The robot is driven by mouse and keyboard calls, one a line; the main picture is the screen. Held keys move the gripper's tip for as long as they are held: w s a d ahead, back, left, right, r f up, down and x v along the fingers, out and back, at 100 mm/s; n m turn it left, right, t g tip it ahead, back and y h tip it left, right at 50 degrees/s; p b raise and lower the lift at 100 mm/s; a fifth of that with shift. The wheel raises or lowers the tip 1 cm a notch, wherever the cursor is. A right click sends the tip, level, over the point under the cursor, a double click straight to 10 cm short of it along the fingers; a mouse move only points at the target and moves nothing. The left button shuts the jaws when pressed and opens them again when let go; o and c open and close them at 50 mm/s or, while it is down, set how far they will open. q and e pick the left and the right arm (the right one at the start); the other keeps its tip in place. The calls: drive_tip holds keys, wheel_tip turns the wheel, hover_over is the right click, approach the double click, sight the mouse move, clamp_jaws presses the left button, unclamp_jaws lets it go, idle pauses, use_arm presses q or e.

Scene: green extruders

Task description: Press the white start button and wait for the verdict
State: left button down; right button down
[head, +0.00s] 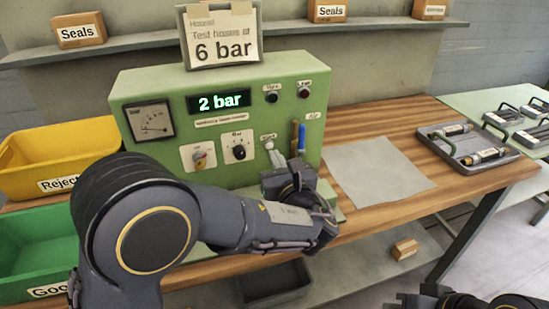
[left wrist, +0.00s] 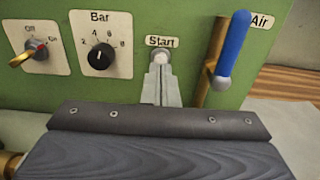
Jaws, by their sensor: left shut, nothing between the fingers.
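My left gripper (left wrist: 161,74) is shut and empty, pointing at the panel. Its fingertips overlap the button's lower edge in the left wrist view; I cannot tell whether they touch it. In the head view, the left gripper (head: 276,158) is just in front of the panel. No verdict shows on the display. A small part of my right arm or gripper (head: 450,298) shows at the bottom right.
The blue air lever (left wrist: 232,45) stands right of the button; the Bar knob (left wrist: 100,55) and off/on switch (left wrist: 37,48) are left. A sign (head: 222,40) says 6 bar. Yellow (head: 60,150) and green (head: 40,250) bins stand left, a hose tray (head: 470,165) right. A grey mat (head: 378,175) lies clear.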

use_arm(q)
drive_tip(key=v, duration=1)
drive_tip(key=shift+s+d+b, duration=0.2)
drive_tip(key=shift+b, duration=0.1)
use_arm(e)
drive_tip(key=shift+s+f, duration=0.1)
drive_tip(key=shift+f, duration=0.2)
drive_tip(key=shift+s, duration=0.1)
